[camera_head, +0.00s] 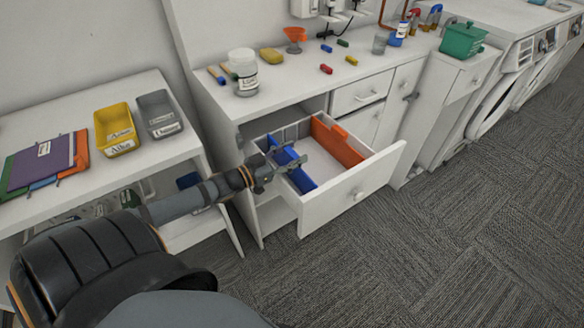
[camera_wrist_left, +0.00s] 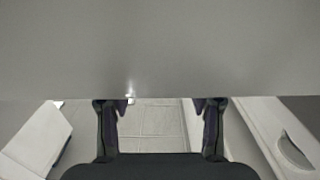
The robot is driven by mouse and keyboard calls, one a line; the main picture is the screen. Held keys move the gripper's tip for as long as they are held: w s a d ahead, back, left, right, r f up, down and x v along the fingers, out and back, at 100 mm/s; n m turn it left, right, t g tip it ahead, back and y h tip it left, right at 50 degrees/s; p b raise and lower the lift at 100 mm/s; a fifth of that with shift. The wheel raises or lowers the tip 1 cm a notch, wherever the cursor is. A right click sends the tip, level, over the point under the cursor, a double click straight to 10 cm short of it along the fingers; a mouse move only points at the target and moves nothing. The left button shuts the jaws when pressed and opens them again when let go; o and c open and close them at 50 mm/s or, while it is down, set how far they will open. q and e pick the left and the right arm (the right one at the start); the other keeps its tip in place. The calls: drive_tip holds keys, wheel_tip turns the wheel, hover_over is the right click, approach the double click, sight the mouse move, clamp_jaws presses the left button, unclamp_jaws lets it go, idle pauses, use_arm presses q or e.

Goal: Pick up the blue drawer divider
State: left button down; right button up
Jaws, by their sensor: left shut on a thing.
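The blue drawer divider (camera_head: 303,182) stands inside the open white drawer (camera_head: 330,207), toward its left side. My left gripper (camera_head: 289,165) reaches in from the left and is shut on the divider's upper edge, covering part of it. In the left wrist view, the two fingers (camera_wrist_left: 160,125) show with a gap between them. A grey surface fills the upper part of that view, and no blue can be made out clearly. My right gripper is not in view.
An orange divider (camera_head: 337,143) stands in the drawer to the right of the blue one. The worktop (camera_head: 290,85) above holds a labelled jar (camera_head: 243,72) and an orange funnel (camera_head: 295,38). Yellow (camera_head: 116,131) and grey (camera_head: 159,114) bins stand on the left shelf unit. Carpet (camera_head: 430,240) lies open at right.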

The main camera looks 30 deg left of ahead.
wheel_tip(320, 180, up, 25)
drive_tip(key=p, duration=2.5)
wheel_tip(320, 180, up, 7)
drive_tip(key=p, duration=0.7)
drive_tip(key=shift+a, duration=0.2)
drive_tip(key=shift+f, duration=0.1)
